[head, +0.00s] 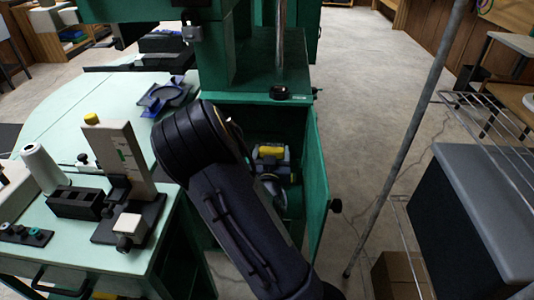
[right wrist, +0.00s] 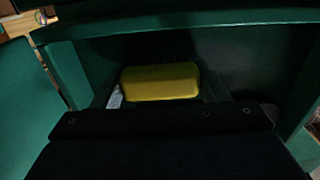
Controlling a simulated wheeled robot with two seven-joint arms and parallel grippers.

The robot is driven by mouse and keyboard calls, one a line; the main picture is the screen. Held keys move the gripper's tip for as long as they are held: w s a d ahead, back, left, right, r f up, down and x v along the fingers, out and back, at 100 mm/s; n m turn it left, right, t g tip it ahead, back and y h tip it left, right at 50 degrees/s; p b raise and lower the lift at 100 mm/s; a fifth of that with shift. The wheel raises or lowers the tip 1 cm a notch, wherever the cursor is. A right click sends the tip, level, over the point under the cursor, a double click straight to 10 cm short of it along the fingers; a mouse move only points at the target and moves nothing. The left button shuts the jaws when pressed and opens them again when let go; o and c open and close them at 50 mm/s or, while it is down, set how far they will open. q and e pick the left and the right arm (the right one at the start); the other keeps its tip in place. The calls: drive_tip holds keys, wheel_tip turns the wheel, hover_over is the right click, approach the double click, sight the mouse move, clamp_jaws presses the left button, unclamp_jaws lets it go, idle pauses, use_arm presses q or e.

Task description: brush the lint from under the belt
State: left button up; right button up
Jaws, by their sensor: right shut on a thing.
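The green machine cabinet (head: 258,98) stands open below its table, with its door (head: 316,185) swung out to the right. My right arm reaches down into the dark opening. My right gripper (head: 271,160) is inside the cabinet, shut on a yellow block, which looks like the back of a brush (head: 270,151). In the right wrist view the yellow brush back (right wrist: 160,82) lies across beyond the dark gripper body; any bristles are hidden. The belt and the lint cannot be made out in the shadow. My left gripper is not in view.
The cabinet's side walls and upper edge closely surround the arm. A pale green bench (head: 30,225) with a thread cone (head: 44,168) and a gauge stand (head: 125,160) is at left. A grey bin (head: 480,210) and wire rack are at right. The floor between is open.

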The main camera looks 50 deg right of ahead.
sight(282, 156)
drive_tip(key=shift+s+d+b, duration=0.3)
drive_tip(key=shift+s+d, duration=0.7)
drive_tip(key=shift+s, duration=0.2)
drive_tip(key=shift+w+a+p, duration=0.1)
drive_tip(key=shift+w+a, duration=1)
drive_tip(key=shift+w, duration=0.25)
drive_tip(key=shift+w+a+p, duration=0.1)
drive_tip(key=shift+w+a, duration=1)
drive_tip(key=shift+w, duration=0.25)
drive_tip(key=shift+w+a+p, duration=0.1)
drive_tip(key=shift+w+a, duration=1)
drive_tip(key=shift+w, duration=0.25)
drive_tip(key=shift+w+a, duration=0.5)
drive_tip(key=shift+w, duration=0.2)
drive_tip(key=shift+w+a, duration=0.5)
drive_tip(key=shift+w, duration=0.2)
drive_tip(key=shift+r, duration=0.1)
drive_tip(key=shift+p+v, duration=0.3)
drive_tip(key=shift+v, duration=2.7)
drive_tip(key=shift+v, duration=1.5)
